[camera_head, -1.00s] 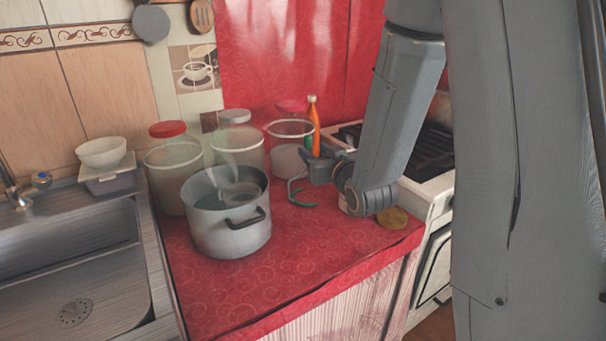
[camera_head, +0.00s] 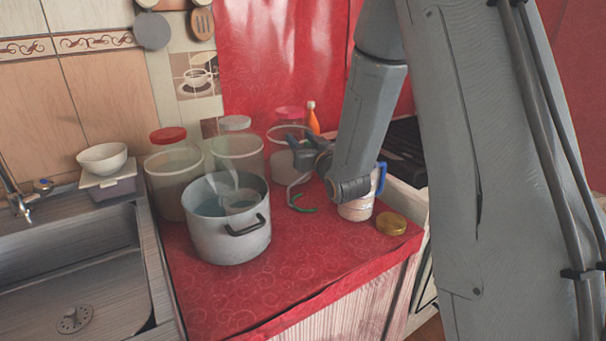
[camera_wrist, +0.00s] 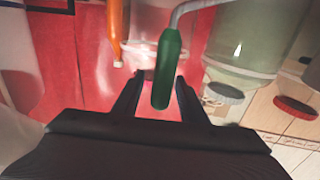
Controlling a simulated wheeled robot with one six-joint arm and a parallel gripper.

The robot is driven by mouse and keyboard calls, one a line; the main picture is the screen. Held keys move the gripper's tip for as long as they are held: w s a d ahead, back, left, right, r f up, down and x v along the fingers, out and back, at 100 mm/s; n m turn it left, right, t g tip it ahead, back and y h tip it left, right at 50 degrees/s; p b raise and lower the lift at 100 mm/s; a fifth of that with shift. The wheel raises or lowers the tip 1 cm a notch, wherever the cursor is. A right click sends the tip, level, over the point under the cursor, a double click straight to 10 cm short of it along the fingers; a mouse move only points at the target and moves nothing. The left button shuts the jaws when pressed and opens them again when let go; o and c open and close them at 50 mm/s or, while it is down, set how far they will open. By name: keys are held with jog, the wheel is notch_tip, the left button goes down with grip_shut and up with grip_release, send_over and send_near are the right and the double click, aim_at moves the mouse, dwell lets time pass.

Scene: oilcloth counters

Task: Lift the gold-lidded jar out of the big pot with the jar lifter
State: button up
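The big grey pot (camera_head: 210,235) stands on the red counter with steam over it. A round-topped jar (camera_head: 242,200) shows inside it; haze hides its lid colour. The jar lifter (camera_head: 303,209) stands right of the pot, its green curved jaws low near the counter. Its green handle (camera_wrist: 165,70) shows in the wrist view, with a grey metal rod running off its end. My gripper (camera_wrist: 160,85) has its fingers apart, one on each side of the handle, with a small gap visible on the left. In the head view my gripper (camera_head: 300,155) hides the handle.
Jars with red (camera_head: 168,134) and grey (camera_head: 234,122) lids stand behind the pot. An orange bottle (camera_head: 313,120) is behind my gripper. A pale container (camera_head: 355,208) and a loose gold lid (camera_head: 391,223) sit at right. The counter's front is clear.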

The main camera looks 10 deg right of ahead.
grip_shut()
jog(key=shift+r, duration=0.1)
dwell(0.3)
